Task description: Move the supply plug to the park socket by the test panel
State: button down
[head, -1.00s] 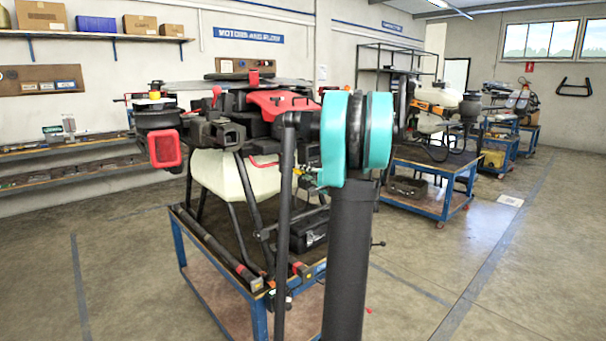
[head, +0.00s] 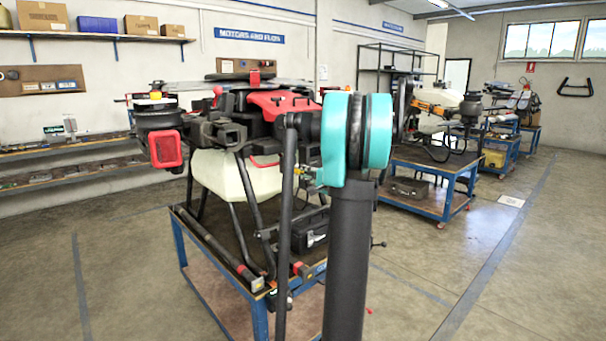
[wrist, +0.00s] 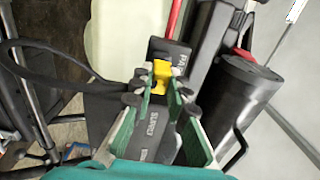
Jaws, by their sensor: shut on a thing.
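In the wrist view my gripper (wrist: 161,88) has its green-padded fingers closed around a small yellow piece (wrist: 160,76), which I take to be the supply plug. Most of the plug is hidden between the fingers. A dark panel (wrist: 153,126) lettered "SUPPLY" lies between and below the fingers. A dark block (wrist: 166,51) with a pale label sits just beyond the fingertips; I cannot read the label fully. A black cable (wrist: 62,82) loops in from the left toward the fingers. In the head view I cannot make out the gripper or plug.
The spray drone with its pale tank (head: 215,172) stands on a blue-framed cart (head: 222,292). A black cylinder (wrist: 232,98) stands close right of the fingers in the wrist view. A second cart (head: 425,178) is behind at right.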

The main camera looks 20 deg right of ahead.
jog(key=shift+w+a, duration=0.25)
jog(key=shift+w, duration=0.4)
jog(key=c, duration=1.4)
grip_release()
jog(key=v, duration=1.2)
jog(key=shift+a, duration=0.1)
